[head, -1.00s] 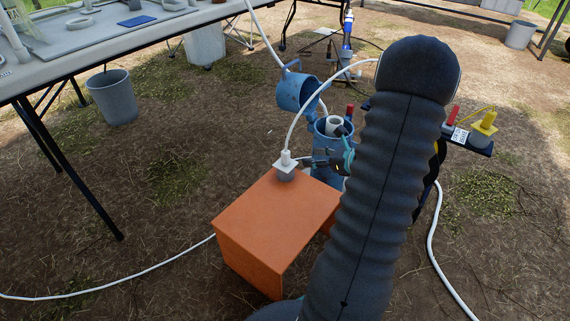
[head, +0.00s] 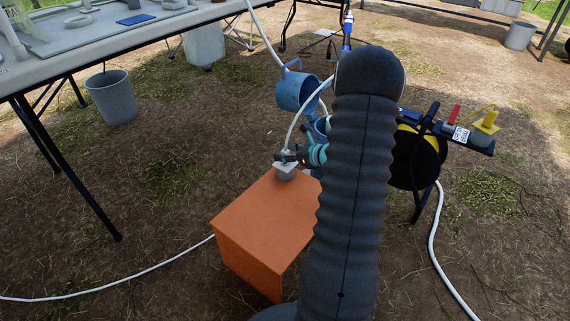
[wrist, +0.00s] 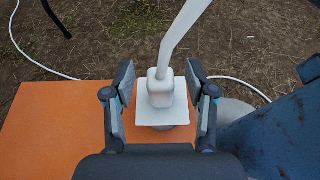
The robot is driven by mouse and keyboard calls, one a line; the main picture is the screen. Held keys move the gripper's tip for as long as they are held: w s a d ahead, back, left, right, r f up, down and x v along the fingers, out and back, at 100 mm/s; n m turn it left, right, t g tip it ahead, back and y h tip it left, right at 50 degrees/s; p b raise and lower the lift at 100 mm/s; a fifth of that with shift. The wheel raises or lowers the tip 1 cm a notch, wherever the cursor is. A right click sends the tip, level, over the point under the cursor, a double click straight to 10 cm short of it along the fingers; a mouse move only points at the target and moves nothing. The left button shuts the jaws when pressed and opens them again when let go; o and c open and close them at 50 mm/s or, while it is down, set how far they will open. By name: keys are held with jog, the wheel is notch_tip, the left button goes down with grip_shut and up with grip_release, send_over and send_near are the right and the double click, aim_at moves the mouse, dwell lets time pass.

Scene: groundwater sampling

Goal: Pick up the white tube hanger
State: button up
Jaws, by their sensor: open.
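The white tube hanger (wrist: 160,88) is a rounded white block on a square white plate, with a white tube rising from it. It stands on a grey round base at the far edge of the orange box (head: 262,225). In the head view the hanger (head: 287,168) is partly hidden by my gripper (head: 290,158). In the wrist view my gripper (wrist: 160,82) is open, with one finger on each side of the hanger's block. Gaps show between both fingers and the block.
The blue well casing (head: 297,92) with its open lid stands just behind; its blue wall (wrist: 285,135) is close on the right in the wrist view. A black and yellow reel (head: 415,155) stands right. A table (head: 120,45) and grey bucket (head: 112,97) are left.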

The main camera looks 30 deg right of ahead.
jog(key=shift+w, duration=0.15)
grip_shut()
jog(key=shift+r, duration=0.1)
